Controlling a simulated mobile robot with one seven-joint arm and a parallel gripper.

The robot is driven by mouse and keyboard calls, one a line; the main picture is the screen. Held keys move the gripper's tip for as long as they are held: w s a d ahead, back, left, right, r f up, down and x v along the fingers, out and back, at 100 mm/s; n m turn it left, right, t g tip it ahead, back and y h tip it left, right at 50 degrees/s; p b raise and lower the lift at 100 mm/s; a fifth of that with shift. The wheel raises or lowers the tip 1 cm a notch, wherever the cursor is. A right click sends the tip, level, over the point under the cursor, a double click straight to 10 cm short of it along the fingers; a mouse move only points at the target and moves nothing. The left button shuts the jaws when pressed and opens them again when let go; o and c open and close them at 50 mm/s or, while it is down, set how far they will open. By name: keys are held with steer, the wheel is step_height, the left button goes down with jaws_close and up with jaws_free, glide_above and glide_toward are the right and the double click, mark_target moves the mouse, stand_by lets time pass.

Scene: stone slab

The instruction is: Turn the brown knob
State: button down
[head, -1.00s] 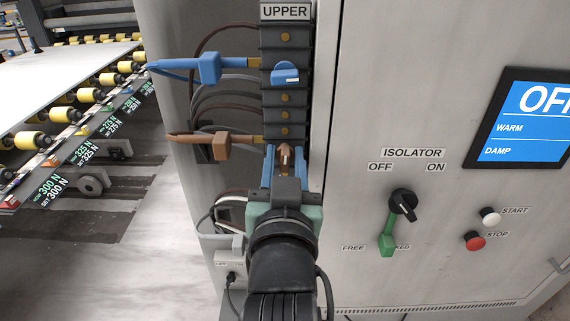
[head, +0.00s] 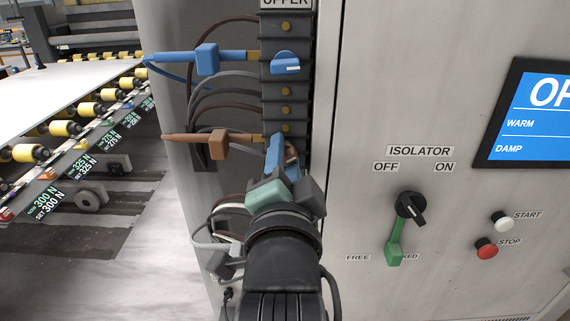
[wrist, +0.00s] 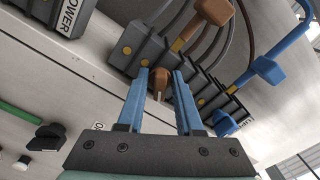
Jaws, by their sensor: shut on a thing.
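The brown knob (wrist: 159,83) sits low on the dark terminal column. In the wrist view it is between the two blue fingertips of my gripper (wrist: 160,75), which is shut on it. In the head view my gripper (head: 281,156) is rolled over, and its fingers hide most of the knob; only a brown sliver (head: 291,153) shows.
A brown plug (head: 216,143) and a blue plug (head: 207,59) stick out left of the column, with a blue knob (head: 286,63) above. Right are the isolator switch (head: 411,208) with its green lever, start and stop buttons (head: 487,248) and a screen (head: 530,115). Cables hang at lower left.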

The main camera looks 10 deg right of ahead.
steer(key=shift+m+b, duration=0.8)
steer(key=shift+m, duration=1.2)
steer(key=c, duration=0.9)
jaws_free()
steer(key=shift+o, duration=0.2)
steer(key=shift+s, duration=0.1)
